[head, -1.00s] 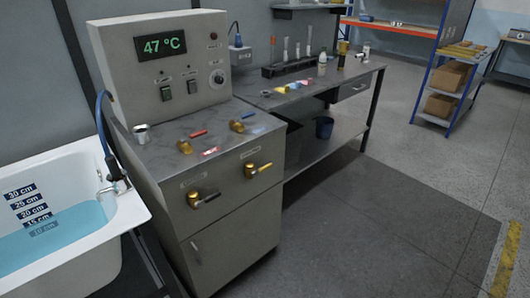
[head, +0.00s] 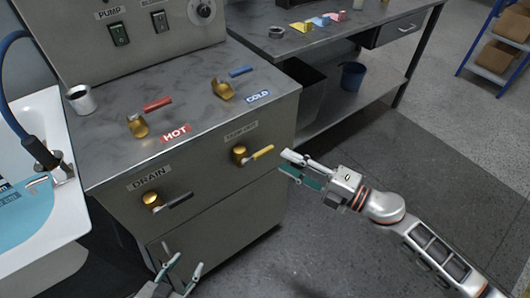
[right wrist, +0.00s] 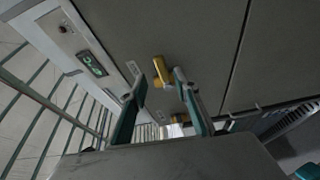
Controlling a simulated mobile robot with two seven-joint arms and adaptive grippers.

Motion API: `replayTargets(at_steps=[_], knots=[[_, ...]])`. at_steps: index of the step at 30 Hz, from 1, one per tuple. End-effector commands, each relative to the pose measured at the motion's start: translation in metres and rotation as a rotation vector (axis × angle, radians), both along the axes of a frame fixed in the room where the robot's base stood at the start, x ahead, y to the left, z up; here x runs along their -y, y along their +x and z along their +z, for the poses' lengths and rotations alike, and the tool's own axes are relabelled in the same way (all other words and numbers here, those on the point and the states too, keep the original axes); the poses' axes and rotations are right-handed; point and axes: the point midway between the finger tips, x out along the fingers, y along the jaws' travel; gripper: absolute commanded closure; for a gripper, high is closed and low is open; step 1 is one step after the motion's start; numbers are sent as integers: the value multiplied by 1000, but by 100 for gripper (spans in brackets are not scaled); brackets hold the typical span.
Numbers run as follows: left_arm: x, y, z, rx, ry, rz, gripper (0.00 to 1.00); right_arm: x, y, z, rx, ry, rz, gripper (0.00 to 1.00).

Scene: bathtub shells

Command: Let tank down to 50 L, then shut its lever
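The yellow-handled lever (head: 262,152) sits on a brass valve on the cabinet front, under a small label too blurred to read surely. The black-handled DRAIN lever (head: 178,201) is lower left of it. My right gripper (head: 287,164) is open, just right of the yellow lever and apart from it in the head view. In the right wrist view, the brass and yellow lever (right wrist: 162,70) shows beyond and between the open fingers (right wrist: 160,102). My left gripper (head: 182,272) is open and empty, low in front of the cabinet. No tank litre scale is readable.
On the cabinet top are a red HOT lever (head: 157,104), a blue COLD lever (head: 240,71) and a metal cup (head: 81,99). A white bathtub (head: 60,215) with blue water stands left. A workbench (head: 345,37) stands behind right.

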Motion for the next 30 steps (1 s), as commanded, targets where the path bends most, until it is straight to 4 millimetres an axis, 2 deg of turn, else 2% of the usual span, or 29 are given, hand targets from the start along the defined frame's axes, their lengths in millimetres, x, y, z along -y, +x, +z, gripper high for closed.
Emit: replayTargets(at_steps=[5,19,30], knots=[[0,-8,-6,-14,3,-3,60,-6,4,-3,39,-53,40,69],[1,-9,-8,-17,3,-6,60,-61,38,-2,41,-51,37,69],[1,-8,-7,-16,1,-6,60,-69,43,-2,39,-51,37,69]])
